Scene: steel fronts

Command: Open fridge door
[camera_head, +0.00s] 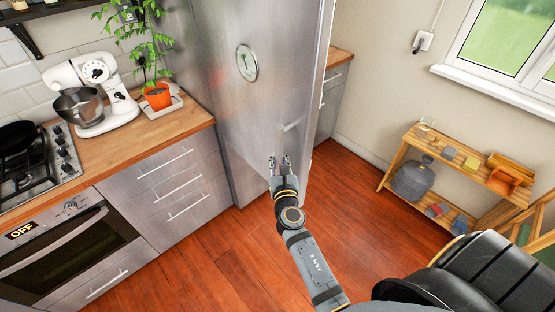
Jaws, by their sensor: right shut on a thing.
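The fridge door (225,95) is a tall brushed-steel panel right of the counter, with a round dial (246,62) on it. A short pale bar (291,127), which looks like part of the handle, shows low on the panel near its right side. My right gripper (280,163) is at the panel just below this bar. It is shut on what seems to be the handle; the fingers hide the held part. A pale edge runs down the panel's right side, and I cannot tell whether the door stands ajar. My left gripper is out of view.
Left is a wooden counter (185,116) with steel drawers, a mixer (95,95), a potted plant (158,97) and an oven (75,255). A low wooden shelf (470,160) stands right, below a window. The red-brown floor (345,215) between is clear.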

